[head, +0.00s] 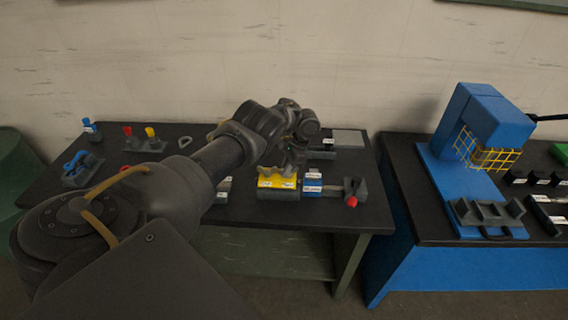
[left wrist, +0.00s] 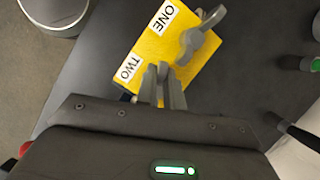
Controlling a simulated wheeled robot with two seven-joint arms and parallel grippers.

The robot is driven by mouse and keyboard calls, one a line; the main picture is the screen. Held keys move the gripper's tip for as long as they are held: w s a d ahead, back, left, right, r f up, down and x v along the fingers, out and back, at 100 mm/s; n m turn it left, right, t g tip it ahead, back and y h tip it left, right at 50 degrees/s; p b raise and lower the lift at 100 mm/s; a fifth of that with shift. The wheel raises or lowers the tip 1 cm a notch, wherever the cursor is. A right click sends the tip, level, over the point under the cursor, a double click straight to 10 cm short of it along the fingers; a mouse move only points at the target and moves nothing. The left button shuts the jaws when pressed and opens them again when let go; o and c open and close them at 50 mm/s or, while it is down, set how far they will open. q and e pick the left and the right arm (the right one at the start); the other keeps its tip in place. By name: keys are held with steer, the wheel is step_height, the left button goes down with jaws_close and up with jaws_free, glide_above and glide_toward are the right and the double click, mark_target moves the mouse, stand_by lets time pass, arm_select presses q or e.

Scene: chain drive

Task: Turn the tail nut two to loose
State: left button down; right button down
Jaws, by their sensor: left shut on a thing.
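A yellow block (head: 278,182) sits on a grey base on the black table. In the left wrist view the yellow block (left wrist: 148,48) carries white labels reading ONE (left wrist: 162,17) and TWO (left wrist: 130,67). A grey nut with a lever-like wing (left wrist: 196,40) stands beside the label ONE. My left gripper (head: 291,171) comes down over the block's back edge. In the left wrist view its fingers (left wrist: 163,75) are close together beside the label TWO, shut on tail nut two, which they mostly hide. Which way that nut is turned cannot be told.
A blue block (head: 313,186) and a red-knobbed grey part (head: 354,193) stand right of the yellow block. Red and yellow knobs and a blue-handled clamp (head: 80,170) are on the left. A second table holds a blue machine (head: 470,120) with a yellow guard.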

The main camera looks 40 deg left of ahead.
arm_select(q)
steer(key=shift+d+f, duration=0.15)
steer(key=shift+d, duration=0.2)
steer(key=shift+w, duration=0.1)
steer(key=c, duration=1.6)
jaws_free()
steer(key=shift+c, duration=0.2)
steer(key=shift+o, duration=0.6)
steer(key=shift+w, duration=0.15)
steer(key=shift+w+f, duration=0.1)
steer(key=shift+w, duration=0.15)
steer(key=shift+s+a+r, duration=0.1)
steer(key=shift+s+r, duration=0.05)
steer(key=shift+r, duration=0.4)
steer(key=v, duration=0.3)
steer(key=b+v, duration=0.1)
steer(key=v, duration=0.4)
steer(key=shift+w+d+r+b, duration=0.15)
steer(key=shift+w+d+b, duration=0.05)
steer(key=shift+w+b, duration=0.25)
steer(key=shift+w+r, duration=0.25)
steer(key=shift+r, duration=0.35)
